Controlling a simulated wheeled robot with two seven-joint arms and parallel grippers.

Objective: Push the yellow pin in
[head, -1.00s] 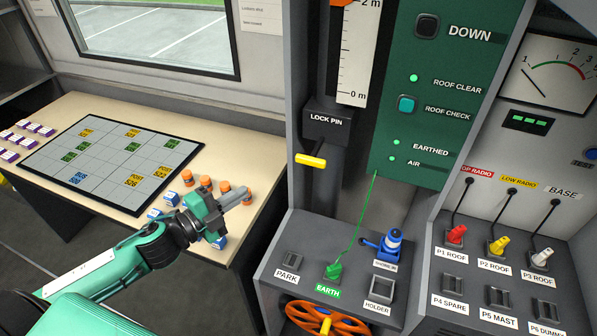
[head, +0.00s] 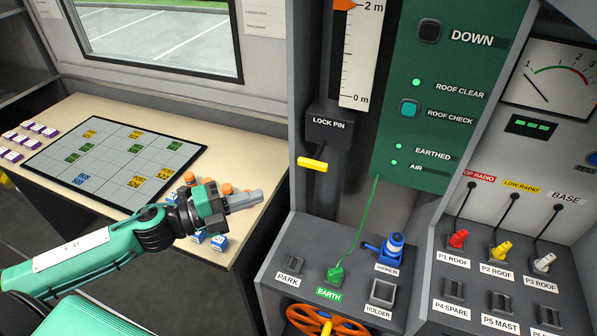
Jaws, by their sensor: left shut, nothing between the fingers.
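The yellow pin (head: 312,164) sticks out to the left, roughly level, below the black LOCK PIN block (head: 330,124) on the dark mast column. My left gripper (head: 258,195) is shut and empty. It is over the right edge of the desk, left of the pin and a little lower in the picture, apart from it. Its fingers point right toward the console. My right gripper is not in view.
The desk (head: 110,112) carries a grid board (head: 112,160) and several small orange and blue pieces, partly hidden by my left gripper. The console has a green EARTH plug (head: 335,275) with a cable, a blue plug (head: 393,245), an empty HOLDER socket (head: 381,292) and an orange wheel (head: 300,316).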

